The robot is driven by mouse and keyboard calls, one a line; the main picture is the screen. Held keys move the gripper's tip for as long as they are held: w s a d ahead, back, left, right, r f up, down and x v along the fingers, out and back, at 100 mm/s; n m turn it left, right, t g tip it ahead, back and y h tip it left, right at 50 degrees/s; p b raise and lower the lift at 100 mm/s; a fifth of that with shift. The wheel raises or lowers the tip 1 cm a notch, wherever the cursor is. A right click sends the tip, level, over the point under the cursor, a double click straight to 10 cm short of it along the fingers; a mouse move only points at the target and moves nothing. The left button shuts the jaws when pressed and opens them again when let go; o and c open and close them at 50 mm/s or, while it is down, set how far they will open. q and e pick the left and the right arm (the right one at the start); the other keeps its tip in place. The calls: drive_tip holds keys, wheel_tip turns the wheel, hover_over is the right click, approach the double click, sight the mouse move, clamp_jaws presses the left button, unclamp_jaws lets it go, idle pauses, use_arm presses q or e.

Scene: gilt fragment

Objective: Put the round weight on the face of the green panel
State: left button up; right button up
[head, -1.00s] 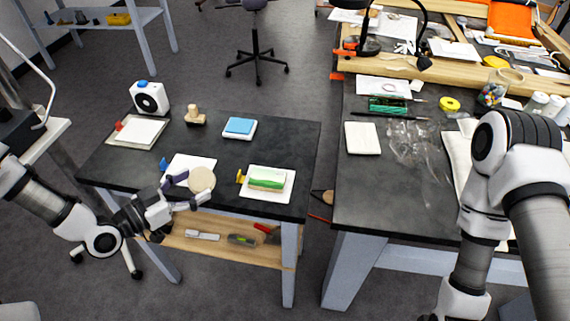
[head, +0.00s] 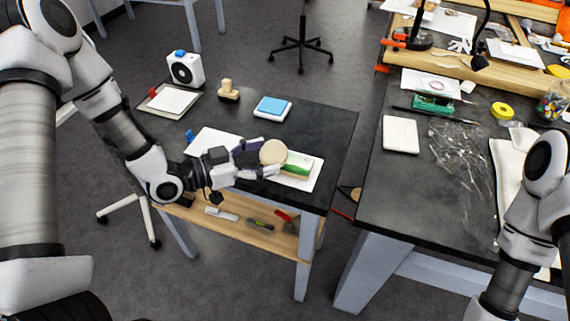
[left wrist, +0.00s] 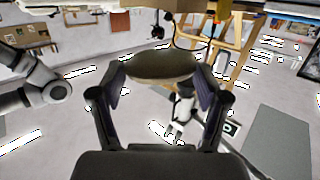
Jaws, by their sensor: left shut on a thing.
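The round weight (head: 273,152) is a pale tan disc. My left gripper (head: 264,160) is shut on it and holds it at the left end of the green panel (head: 298,166). The left wrist view also shows the weight (left wrist: 162,66) between the two fingers of my left gripper (left wrist: 160,88). The panel lies on a white board (head: 306,181) near the table's right front corner. The weight and gripper hide the panel's left end. I cannot tell whether the weight touches the panel. My right arm shows at the right edge, but its gripper is out of view.
On the dark table (head: 322,131) are a white sheet (head: 212,143), a blue-topped pad (head: 272,107), a wooden stamp (head: 228,89) and a white fan-like box (head: 186,69). A gap separates it from the larger cluttered bench (head: 385,195).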

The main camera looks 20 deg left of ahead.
sight(285, 167)
use_arm(q)
drive_tip(key=x, duration=0.5)
drive_tip(key=shift+w+d, duration=0.1)
drive_tip(key=shift+d, duration=0.15)
wheel_tip(285, 167, down, 3)
drive_tip(key=shift+a+f+p, duration=0.1)
drive_tip(key=shift+p, duration=0.4)
drive_tip(key=shift+f, duration=0.1)
drive_tip(key=shift+f+b, duration=0.15)
drive_tip(key=shift+b, duration=0.15)
drive_tip(key=o, duration=1.4)
drive_tip(key=shift+o, duration=0.2)
